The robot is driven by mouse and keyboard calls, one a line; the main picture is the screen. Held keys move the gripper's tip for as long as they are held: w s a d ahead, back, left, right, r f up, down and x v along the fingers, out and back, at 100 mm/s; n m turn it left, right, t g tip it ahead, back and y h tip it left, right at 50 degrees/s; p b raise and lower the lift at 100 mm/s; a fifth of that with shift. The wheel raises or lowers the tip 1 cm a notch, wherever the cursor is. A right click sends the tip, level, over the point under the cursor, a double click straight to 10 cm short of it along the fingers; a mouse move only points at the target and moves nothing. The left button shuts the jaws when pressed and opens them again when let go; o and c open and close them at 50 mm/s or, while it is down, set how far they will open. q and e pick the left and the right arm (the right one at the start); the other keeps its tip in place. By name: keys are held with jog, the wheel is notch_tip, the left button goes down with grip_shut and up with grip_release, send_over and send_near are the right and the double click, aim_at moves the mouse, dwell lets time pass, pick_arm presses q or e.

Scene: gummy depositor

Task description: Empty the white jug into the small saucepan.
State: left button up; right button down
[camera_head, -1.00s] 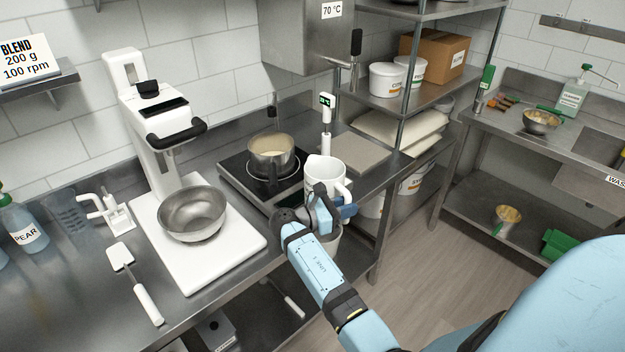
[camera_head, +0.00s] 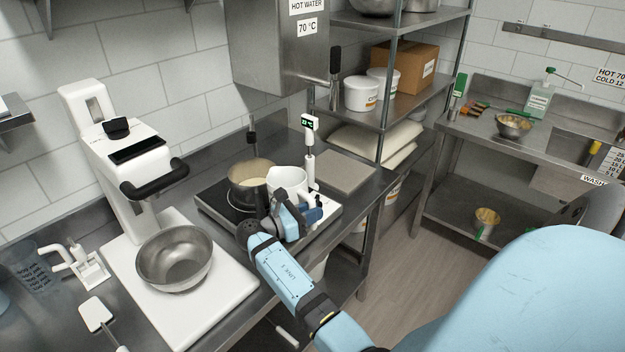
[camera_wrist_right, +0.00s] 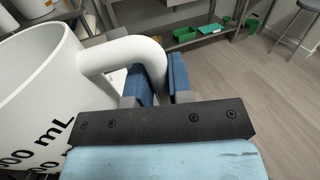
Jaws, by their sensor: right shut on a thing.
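The white jug (camera_head: 287,180) is beside the right side of the small saucepan (camera_head: 243,192), its rim close to the pan's rim. The pan stands on the black hob and holds a pale cream-coloured content. My right gripper (camera_head: 303,213) is shut on the jug's handle. In the right wrist view the jug (camera_wrist_right: 35,95) fills the left side, with black mL marks on its wall, and its handle (camera_wrist_right: 125,52) runs between the blue finger pads (camera_wrist_right: 163,82). I cannot see what is inside the jug. My left gripper is not in view.
A digital thermometer (camera_head: 310,150) stands upright just behind the jug. A steel bowl (camera_head: 174,258) sits on the white mixer base (camera_head: 235,290) left of my arm. A grey square plate (camera_head: 345,172) lies right of the hob. Shelving stands behind.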

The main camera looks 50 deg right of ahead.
aim_at(307, 199)
jog(key=shift+w+r+n+p, duration=0.3)
jog(key=shift+r, duration=0.25)
jog(key=shift+w+r+n+p, duration=0.25)
jog(key=shift+w+r+n, duration=0.05)
jog(key=shift+r, duration=0.2)
jog(key=shift+w+d+r+n, duration=0.1)
jog(key=shift+w+r+n, duration=0.2)
jog(key=shift+w, duration=0.05)
